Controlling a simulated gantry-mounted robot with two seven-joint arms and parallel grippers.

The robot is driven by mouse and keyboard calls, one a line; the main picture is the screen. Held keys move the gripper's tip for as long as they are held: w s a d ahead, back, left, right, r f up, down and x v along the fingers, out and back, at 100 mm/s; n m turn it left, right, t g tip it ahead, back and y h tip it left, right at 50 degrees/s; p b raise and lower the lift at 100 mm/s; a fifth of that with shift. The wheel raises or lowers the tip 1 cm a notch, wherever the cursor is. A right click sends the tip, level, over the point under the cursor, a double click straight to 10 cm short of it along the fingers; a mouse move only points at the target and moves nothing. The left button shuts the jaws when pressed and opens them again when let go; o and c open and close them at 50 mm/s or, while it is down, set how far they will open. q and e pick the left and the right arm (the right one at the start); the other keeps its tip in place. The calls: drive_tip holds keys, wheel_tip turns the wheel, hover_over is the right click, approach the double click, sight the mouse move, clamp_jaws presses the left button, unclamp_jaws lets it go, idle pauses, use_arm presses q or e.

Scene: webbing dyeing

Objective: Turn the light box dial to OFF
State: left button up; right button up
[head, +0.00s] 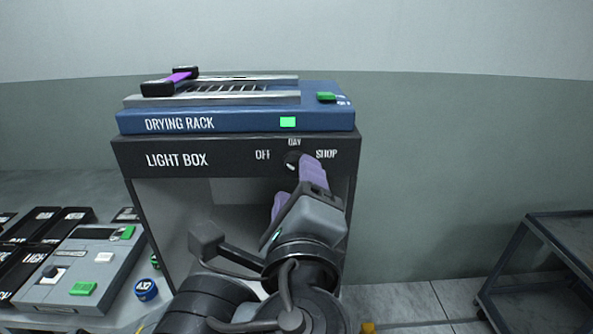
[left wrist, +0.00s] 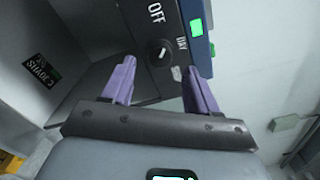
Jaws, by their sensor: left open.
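The light box (head: 176,160) is a dark open-fronted cabinet with a black front panel marked OFF, DAY and SHOP. Its dial (head: 292,158) is a small black knob with a white mark; I cannot tell for sure which label it points at. The dial also shows in the left wrist view (left wrist: 160,52), between and beyond the fingertips. My left gripper (head: 297,182) has purple fingers, spread open and empty, in front of the panel; one finger partly covers the area near SHOP. In the left wrist view the fingers (left wrist: 157,72) look apart from the dial. My right gripper is out of view.
A blue drying rack (head: 230,122) with green lights sits on top of the light box, a purple-and-black piece (head: 178,82) on it. A grey device (head: 85,270) and a blue-lidded jar (head: 146,289) stand at lower left. A metal cart (head: 545,245) stands right.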

use_arm(q)
drive_tip(key=s+p, duration=0.1)
drive_tip(key=s, duration=0.5)
drive_tip(key=shift+s, duration=0.4)
